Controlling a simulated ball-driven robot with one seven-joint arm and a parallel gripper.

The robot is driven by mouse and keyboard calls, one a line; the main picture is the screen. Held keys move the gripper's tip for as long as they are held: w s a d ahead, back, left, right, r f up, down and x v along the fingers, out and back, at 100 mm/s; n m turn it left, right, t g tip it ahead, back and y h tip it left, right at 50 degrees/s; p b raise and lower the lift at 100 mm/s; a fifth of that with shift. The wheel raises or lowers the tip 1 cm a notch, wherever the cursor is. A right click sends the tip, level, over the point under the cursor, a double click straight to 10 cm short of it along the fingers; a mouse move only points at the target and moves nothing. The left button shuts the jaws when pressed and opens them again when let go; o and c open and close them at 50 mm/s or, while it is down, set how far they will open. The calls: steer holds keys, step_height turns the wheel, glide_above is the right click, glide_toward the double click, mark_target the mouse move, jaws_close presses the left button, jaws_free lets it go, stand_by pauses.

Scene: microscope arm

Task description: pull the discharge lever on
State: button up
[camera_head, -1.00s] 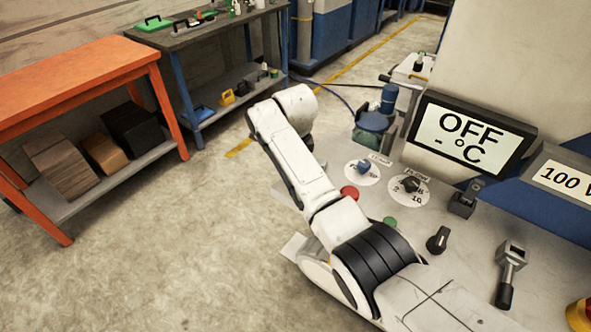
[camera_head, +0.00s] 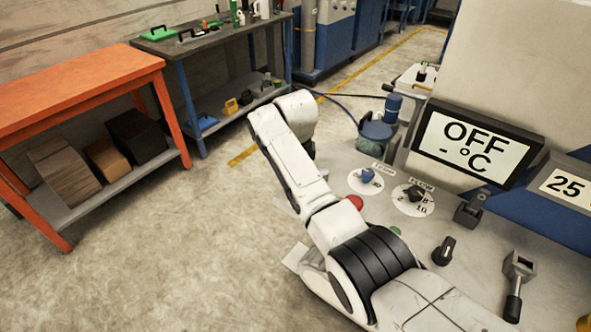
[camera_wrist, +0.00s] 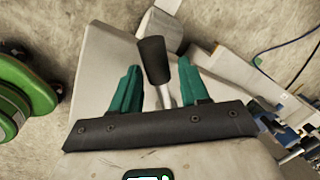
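In the wrist view, my gripper (camera_wrist: 157,82) has two teal fingers spread apart. A lever's black handle (camera_wrist: 153,60) shows in the gap between them, with clear space on both sides. Its pale metal shaft runs down behind the gripper's dark bar. I cannot tell whether the handle is at fingertip depth. In the head view, a lever with a black grip (camera_head: 513,306) and a smaller dark lever (camera_head: 471,206) stand on the pale machine top. I cannot tell which lever the wrist view shows. My gripper is out of sight in the head view.
The machine top also carries a blue knob (camera_head: 367,175), a black knob (camera_head: 416,194), a dark switch (camera_head: 443,251) and a red button (camera_head: 355,202). The screen (camera_head: 474,147) reads OFF. An orange table (camera_head: 80,90) stands at left, with open floor between. A green round part (camera_wrist: 25,85) is left of my gripper.

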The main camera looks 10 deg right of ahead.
steer(key=shift+o, duration=0.7)
step_height(320, 180, up, 11)
steer(key=s, duration=0.2)
steer(key=shift+a+f+b, duration=0.2)
steer(key=shift+b, duration=0.1)
